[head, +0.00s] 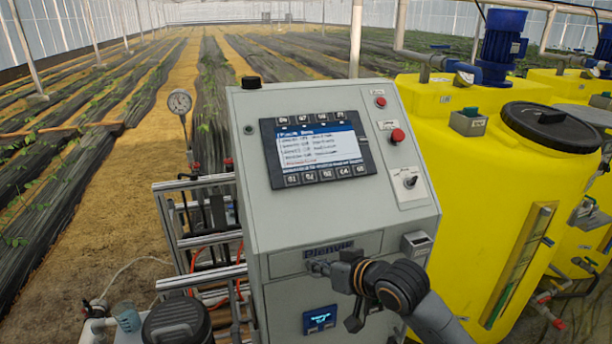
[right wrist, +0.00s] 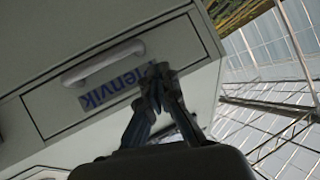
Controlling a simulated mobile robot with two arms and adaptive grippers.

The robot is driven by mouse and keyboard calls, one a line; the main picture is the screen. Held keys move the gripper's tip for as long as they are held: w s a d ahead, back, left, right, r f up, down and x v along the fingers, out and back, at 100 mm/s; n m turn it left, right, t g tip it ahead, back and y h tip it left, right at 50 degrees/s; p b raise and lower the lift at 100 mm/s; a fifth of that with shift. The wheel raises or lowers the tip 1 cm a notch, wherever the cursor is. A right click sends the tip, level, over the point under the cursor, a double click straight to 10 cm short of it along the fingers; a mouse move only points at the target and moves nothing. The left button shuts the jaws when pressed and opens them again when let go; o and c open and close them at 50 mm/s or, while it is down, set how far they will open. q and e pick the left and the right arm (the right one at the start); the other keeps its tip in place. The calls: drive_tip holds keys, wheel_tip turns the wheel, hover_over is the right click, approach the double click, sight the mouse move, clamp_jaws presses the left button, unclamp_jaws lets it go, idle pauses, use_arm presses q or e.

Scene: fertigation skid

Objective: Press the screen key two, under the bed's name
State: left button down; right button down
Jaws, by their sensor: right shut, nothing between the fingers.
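The control panel's screen (head: 318,150) is on the sloped face of a grey cabinet (head: 270,221). It shows a blue title bar and several menu lines, too small to read surely. A row of keys (head: 325,175) runs along its lower edge, another (head: 315,121) along its upper edge. I cannot tell which is key two. My right gripper (head: 318,267) is shut and empty, below the screen, in front of the cabinet's lower front. In the right wrist view its fingertips (right wrist: 158,72) are together near the nameplate (right wrist: 112,90) and the pale handle (right wrist: 103,62). My left gripper is out of view.
Red buttons (head: 398,136) and a switch (head: 410,181) sit right of the screen. Yellow tanks (head: 470,190) stand close on the right. A metal frame (head: 200,240) and a gauge (head: 180,102) are on the left. The air before the screen is clear.

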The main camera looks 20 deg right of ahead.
drive_tip(key=t+y, duration=0.1)
drive_tip(key=t, duration=0.1)
approach(310, 177)
drive_tip(key=s+a+f, duration=0.2)
drive_tip(key=a+f, duration=0.2)
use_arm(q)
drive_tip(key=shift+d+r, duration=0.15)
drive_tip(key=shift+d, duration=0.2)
use_arm(e)
wheel_tip(310, 177, up, 10)
drive_tip(key=w+d+m+t+y, duration=0.1)
drive_tip(key=shift+w+t+y, duration=0.3)
